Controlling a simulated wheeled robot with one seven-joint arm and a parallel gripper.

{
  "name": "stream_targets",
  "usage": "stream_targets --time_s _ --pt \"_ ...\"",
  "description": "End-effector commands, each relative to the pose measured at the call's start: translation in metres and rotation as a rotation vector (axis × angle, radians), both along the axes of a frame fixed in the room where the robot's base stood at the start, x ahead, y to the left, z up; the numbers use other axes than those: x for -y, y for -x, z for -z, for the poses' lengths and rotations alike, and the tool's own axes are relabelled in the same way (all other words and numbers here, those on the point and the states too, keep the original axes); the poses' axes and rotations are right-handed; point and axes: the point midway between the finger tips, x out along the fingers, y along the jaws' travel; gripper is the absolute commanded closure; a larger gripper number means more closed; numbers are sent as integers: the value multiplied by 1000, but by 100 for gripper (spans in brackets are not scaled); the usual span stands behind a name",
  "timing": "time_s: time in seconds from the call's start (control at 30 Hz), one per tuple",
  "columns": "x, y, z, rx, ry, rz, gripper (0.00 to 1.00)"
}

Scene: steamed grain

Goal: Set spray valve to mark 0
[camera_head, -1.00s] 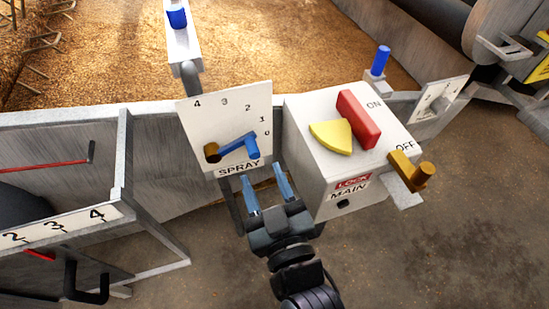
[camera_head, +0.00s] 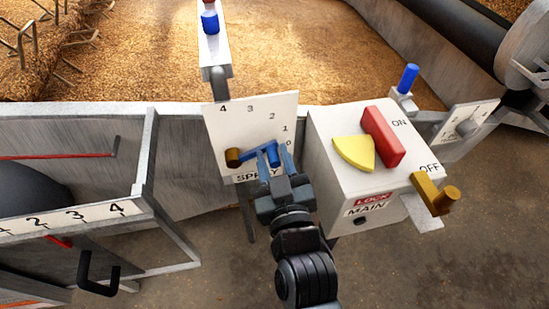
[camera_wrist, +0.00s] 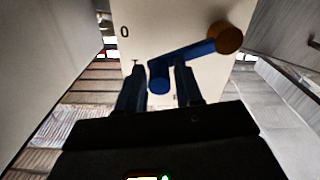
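The spray valve is a blue lever (camera_head: 257,152) on a brown hub (camera_head: 233,157), in front of a white panel (camera_head: 222,128) labelled SPRAY with marks 0 to 4. The lever runs right from the hub, its end near the 0 and 1 side; the exact mark is hard to tell. My gripper (camera_head: 272,154) is at the lever's handle end. In the wrist view, the blue handle (camera_wrist: 159,80) stands between my two fingers (camera_wrist: 160,85), with small gaps beside it. The gripper looks open around it. The 0 (camera_wrist: 125,31) shows at upper left there.
A white MAIN box (camera_head: 330,160) with a red handle (camera_head: 384,136), yellow sector (camera_head: 354,153) and brass lock lever (camera_head: 435,194) stands close right of my gripper. A blue-knobbed post (camera_head: 210,25) rises behind the panel. A metal frame (camera_head: 150,190) is at left.

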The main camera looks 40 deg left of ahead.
Motion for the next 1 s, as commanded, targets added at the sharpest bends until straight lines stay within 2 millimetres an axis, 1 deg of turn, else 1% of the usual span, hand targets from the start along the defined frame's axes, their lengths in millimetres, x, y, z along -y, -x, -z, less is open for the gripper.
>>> stream_targets --time_s 0.03,0.3,0.37,0.77,0.87,1.0 --pt "0 0 0 0 0 0 70" --pt "0 0 0 0 0 0 96" --pt "0 0 0 0 0 0 100" --pt "1 0 2 -8 -6 0 100" --pt "3 -2 11 -62 -54 2 100" --pt "5 -5 25 -197 -168 2 100"
